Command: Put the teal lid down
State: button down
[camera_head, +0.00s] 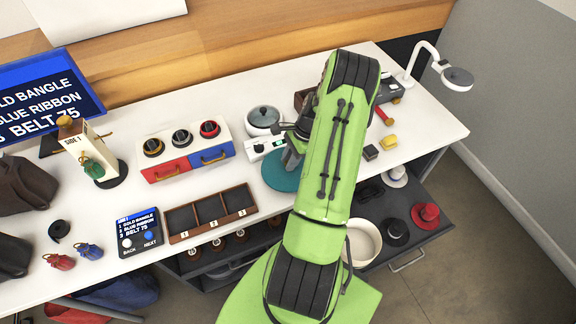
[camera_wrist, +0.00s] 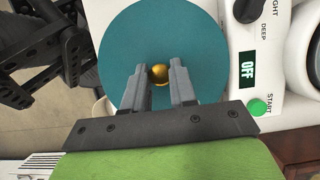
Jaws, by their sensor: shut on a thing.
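The teal lid (camera_wrist: 125,50) is a flat round disc with a small gold knob (camera_wrist: 160,74) at its middle. My gripper (camera_wrist: 160,80) is over the lid, with its two fingers on either side of the knob, shut on it.
A white device with a green START button (camera_wrist: 259,107) and an OFF display is close beside the lid. A compartment tray (camera_head: 212,212) lies to the left. A white round container (camera_head: 362,240) is in front, below table height.

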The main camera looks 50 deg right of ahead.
jog(key=shift+f, duration=1.35)
jog(key=shift+f, duration=0.1)
jog(key=c, duration=0.9)
grip_release()
